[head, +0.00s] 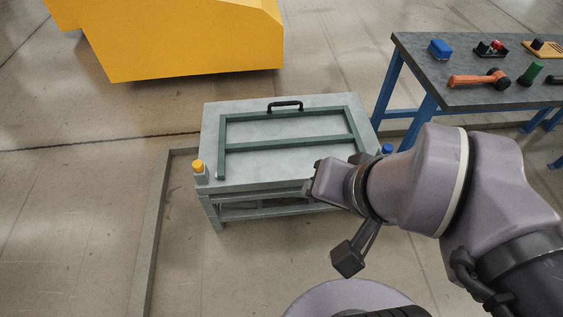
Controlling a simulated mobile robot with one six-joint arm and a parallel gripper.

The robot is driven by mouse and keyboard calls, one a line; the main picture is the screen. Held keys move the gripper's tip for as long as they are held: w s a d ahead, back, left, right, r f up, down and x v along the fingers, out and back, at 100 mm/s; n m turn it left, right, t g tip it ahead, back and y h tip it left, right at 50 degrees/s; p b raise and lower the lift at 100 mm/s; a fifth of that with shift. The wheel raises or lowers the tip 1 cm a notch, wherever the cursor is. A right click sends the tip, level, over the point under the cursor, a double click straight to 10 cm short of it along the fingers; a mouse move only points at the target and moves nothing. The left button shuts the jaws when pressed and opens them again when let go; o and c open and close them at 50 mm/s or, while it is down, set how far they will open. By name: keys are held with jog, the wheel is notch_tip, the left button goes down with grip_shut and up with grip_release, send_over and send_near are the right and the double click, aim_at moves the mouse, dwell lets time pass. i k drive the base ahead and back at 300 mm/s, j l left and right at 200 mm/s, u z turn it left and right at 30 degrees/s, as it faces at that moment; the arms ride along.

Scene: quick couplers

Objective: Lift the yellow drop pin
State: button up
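The yellow drop pin (198,165) shows as a small yellow knob seated on a grey block at the left edge of the low grey bench. My gripper end (322,184) is over the right front part of the bench, well to the right of the yellow pin and apart from it. My arm reaches in from the right. The fingers are small, dark and partly hidden by my wrist, so I cannot tell whether they are open or shut. The pin's shaft is hidden.
The bench (212,130) carries a green frame (290,145) with a black handle (285,105). A blue knob (387,149) sits at its right edge. A workbench (430,75) with tools stands back right. A yellow machine (190,40) stands behind. A floor rail (150,230) runs at left.

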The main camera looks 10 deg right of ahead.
aim_at(198, 164)
jog(key=i+j, duration=0.25)
jog(key=j, duration=0.15)
jog(key=i+j, duration=0.55)
jog(key=j, duration=0.25)
jog(key=u, duration=0.05)
